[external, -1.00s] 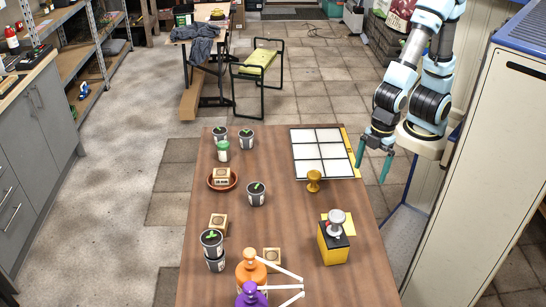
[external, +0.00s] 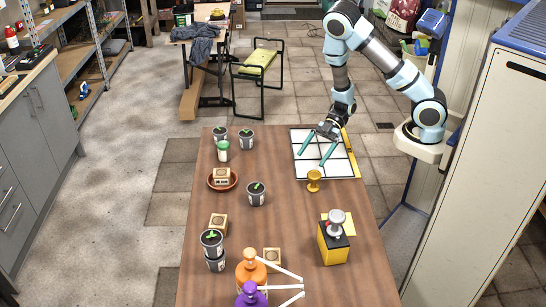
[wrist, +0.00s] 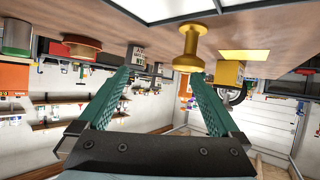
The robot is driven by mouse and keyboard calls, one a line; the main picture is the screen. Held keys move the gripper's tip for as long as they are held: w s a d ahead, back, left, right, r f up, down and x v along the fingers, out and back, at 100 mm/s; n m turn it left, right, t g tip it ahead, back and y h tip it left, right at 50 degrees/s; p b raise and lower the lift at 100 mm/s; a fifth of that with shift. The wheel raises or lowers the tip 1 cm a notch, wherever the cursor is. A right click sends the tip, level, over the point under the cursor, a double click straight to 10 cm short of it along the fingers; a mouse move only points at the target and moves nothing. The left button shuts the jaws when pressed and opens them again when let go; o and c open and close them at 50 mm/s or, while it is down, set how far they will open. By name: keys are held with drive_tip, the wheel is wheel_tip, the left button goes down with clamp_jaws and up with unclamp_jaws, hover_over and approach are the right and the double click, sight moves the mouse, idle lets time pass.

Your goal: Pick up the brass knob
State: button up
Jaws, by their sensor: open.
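The brass knob (external: 314,181) stands upright on the wooden table, just in front of the white gridded panel. My gripper (external: 310,159) is open and empty above that panel, its teal fingers pointing down and toward the table's front, behind the knob. In the wrist view, where the table shows upside down along the top, the knob (wrist: 190,48) is beyond the fingertips and near the right finger. The gripper (wrist: 158,74) does not touch it there.
The gridded panel (external: 338,168) lies at the table's far right. A yellow box with a grey-topped knob (external: 333,247) stands nearer the front. Small pots (external: 256,195), a reddish dish (external: 211,183) and orange and purple bottles (external: 251,268) occupy the left and front. The table's middle (external: 285,215) is clear.

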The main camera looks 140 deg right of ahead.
sight(314, 181)
drive_tip(key=shift+s+a+f+t+y, duration=0.15)
drive_tip(key=shift+s+a+t+y, duration=0.15)
drive_tip(key=shift+s+a, duration=0.25)
drive_tip(key=shift+s+a+f+t+y, duration=0.1)
drive_tip(key=shift+s+a+t+y, duration=0.15)
drive_tip(key=shift+a, duration=0.35)
drive_tip(key=shift+n+y, duration=0.3)
drive_tip(key=shift+y, duration=0.05)
drive_tip(key=x, duration=0.2)
drive_tip(key=a+x, duration=0.1)
drive_tip(key=x, duration=0.1)
drive_tip(key=shift+w+f, duration=0.15)
drive_tip(key=shift+w, duration=0.1)
drive_tip(key=p+x, duration=0.1)
drive_tip(key=x, duration=0.1)
drive_tip(key=p+x, duration=0.1)
drive_tip(key=x, duration=0.2)
drive_tip(key=shift+w+a+p, duration=0.25)
drive_tip(key=shift+p, duration=0.15)
drive_tip(key=shift+w+f, duration=0.3)
drive_tip(key=shift+w, duration=0.15)
clamp_jaws()
